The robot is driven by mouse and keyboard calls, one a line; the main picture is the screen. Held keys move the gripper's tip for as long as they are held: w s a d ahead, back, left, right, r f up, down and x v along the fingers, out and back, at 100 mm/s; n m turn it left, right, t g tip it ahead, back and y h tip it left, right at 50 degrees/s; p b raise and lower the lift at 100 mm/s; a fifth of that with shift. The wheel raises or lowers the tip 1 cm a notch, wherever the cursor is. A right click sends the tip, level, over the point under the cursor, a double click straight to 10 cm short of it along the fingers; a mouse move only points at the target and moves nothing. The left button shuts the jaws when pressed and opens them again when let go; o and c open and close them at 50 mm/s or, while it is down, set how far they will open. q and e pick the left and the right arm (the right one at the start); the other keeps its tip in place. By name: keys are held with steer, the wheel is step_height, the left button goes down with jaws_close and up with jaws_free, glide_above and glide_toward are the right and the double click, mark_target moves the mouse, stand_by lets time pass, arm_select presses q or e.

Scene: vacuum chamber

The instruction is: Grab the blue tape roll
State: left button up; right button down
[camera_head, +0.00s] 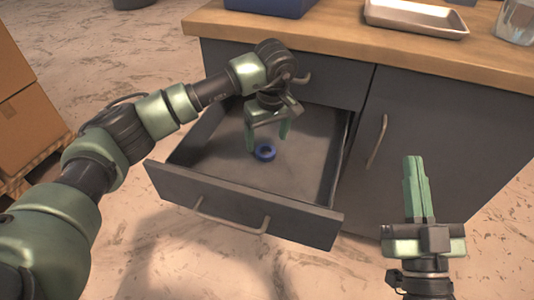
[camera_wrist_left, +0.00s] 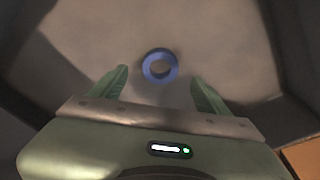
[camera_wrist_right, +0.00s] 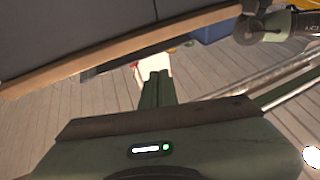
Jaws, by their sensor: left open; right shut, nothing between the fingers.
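The blue tape roll (camera_head: 265,152) lies flat on the floor of the open drawer (camera_head: 215,152). In the left wrist view the tape roll (camera_wrist_left: 145,67) is a blue ring just ahead of and between the fingertips. My left gripper (camera_head: 268,143) is open and points down into the drawer above the roll, with nothing held. In the left wrist view its two fingers (camera_wrist_left: 160,80) are spread wider than the roll. My right gripper (camera_head: 413,160) is shut and empty, pointing up in front of the cabinet door; its closed fingers also show in the right wrist view (camera_wrist_right: 157,75).
The drawer's front panel (camera_head: 240,205) and side walls surround the roll. The wooden countertop (camera_head: 340,38) overhangs behind, holding a blue bin (camera_head: 270,6), a metal tray (camera_head: 415,20) and a glass jar (camera_head: 516,22). Cardboard boxes (camera_head: 25,120) stand at the left.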

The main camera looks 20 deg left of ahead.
mark_target(266, 155)
arm_select(q)
steer(key=f, duration=0.2)
steer(key=f+b, duration=0.1)
steer(key=shift+w+a+f, duration=0.15)
steer(key=shift+a+f, duration=0.05)
steer(key=shift+f, duration=0.5)
steer(key=shift+w, duration=0.1)
steer(key=c, duration=1.4)
arm_select(e)
steer(key=s+r+t+y, duration=0.1)
steer(key=s+r+t, duration=0.3)
steer(key=r, duration=0.2)
steer(key=shift+s+y, duration=0.3)
steer(key=shift+s, duration=0.1)
arm_select(q)
steer(key=shift+r, duration=0.1)
steer(key=shift+c, duration=0.2)
